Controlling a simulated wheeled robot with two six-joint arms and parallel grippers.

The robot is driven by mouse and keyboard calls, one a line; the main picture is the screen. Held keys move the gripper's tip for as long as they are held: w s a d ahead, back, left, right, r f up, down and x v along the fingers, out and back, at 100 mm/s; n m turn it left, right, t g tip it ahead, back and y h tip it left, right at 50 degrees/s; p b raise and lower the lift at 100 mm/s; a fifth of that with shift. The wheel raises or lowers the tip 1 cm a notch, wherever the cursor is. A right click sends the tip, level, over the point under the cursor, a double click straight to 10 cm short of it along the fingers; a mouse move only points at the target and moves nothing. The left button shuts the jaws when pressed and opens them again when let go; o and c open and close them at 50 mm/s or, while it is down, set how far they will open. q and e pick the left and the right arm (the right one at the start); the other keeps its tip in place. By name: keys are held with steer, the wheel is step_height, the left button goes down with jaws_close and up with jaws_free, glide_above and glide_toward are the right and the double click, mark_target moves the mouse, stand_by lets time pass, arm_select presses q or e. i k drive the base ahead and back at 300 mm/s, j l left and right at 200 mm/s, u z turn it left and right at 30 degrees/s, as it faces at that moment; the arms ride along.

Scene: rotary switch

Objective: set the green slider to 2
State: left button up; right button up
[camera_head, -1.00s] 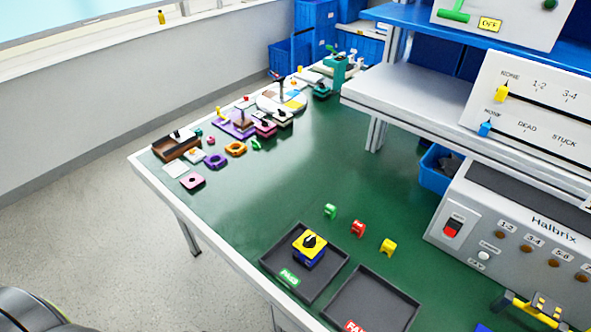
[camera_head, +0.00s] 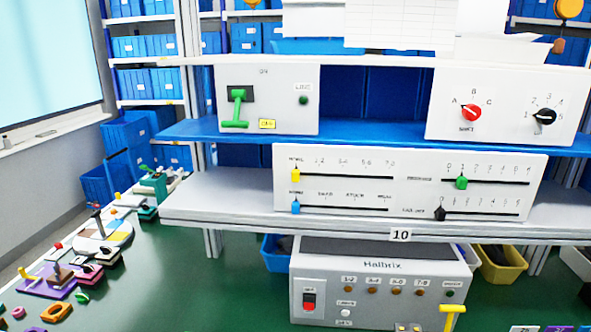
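The green slider (camera_head: 462,182) sits on the upper right track of a white slider panel (camera_head: 410,160) on the light grey shelf. Its knob stands close under the mark that looks like 1, near the left end of the numbered scale. A black slider (camera_head: 440,213) is on the track below it, near that track's left end. A yellow slider (camera_head: 295,175) and a blue slider (camera_head: 295,207) are at the left ends of the two left tracks. Neither of my grippers shows in the head view.
The Halbrix tester (camera_head: 380,285) stands below the shelf, with a yellow handle (camera_head: 453,312) before it. Above are a green lever panel (camera_head: 267,98) and a rotary knob panel (camera_head: 505,105). The shelf edge (camera_head: 400,235) juts out below the sliders; their front looks clear.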

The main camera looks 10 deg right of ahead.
mark_target(462, 182)
steer(key=z, duration=1.35)
